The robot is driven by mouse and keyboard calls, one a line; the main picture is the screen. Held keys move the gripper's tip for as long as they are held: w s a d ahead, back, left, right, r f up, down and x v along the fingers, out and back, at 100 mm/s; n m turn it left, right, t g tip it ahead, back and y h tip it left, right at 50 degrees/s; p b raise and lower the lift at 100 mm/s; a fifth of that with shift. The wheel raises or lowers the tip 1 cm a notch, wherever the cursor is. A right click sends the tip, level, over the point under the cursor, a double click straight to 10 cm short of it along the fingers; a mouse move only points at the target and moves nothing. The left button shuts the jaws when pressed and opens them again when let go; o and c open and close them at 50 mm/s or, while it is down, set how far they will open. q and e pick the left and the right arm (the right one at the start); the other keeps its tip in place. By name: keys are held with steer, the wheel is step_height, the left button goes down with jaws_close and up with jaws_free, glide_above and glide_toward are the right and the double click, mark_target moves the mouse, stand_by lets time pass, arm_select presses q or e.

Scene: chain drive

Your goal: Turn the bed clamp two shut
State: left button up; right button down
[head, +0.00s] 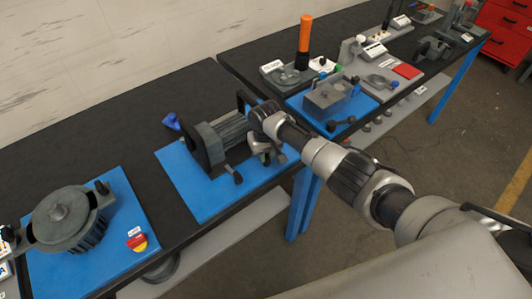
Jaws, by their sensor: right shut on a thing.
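A dark grey machine with a ribbed bed (222,135) stands on a blue mat (185,196) on the near bench. Small dark clamp handles stick out at its front; one (236,176) is in plain view to the left of my right gripper. My right gripper (264,154) reaches down at the machine's right front end. It is shut on a clamp handle there, which the fingers mostly hide. I cannot read which clamp number it bears. My left gripper is not in view.
A blue piece (171,121) lies behind the machine. A grey box fixture (332,97) and an orange-handled tool (305,35) stand on the far bench.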

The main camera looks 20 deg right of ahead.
steer(key=shift+a+n, duration=0.1)
steer(key=shift+n, duration=1.6)
steer(key=shift+r, duration=0.1)
steer(key=c, duration=1.1)
jaws_free()
step_height(320, 180, up, 11)
steer(key=shift+f+b, duration=0.1)
steer(key=shift+b, duration=0.4)
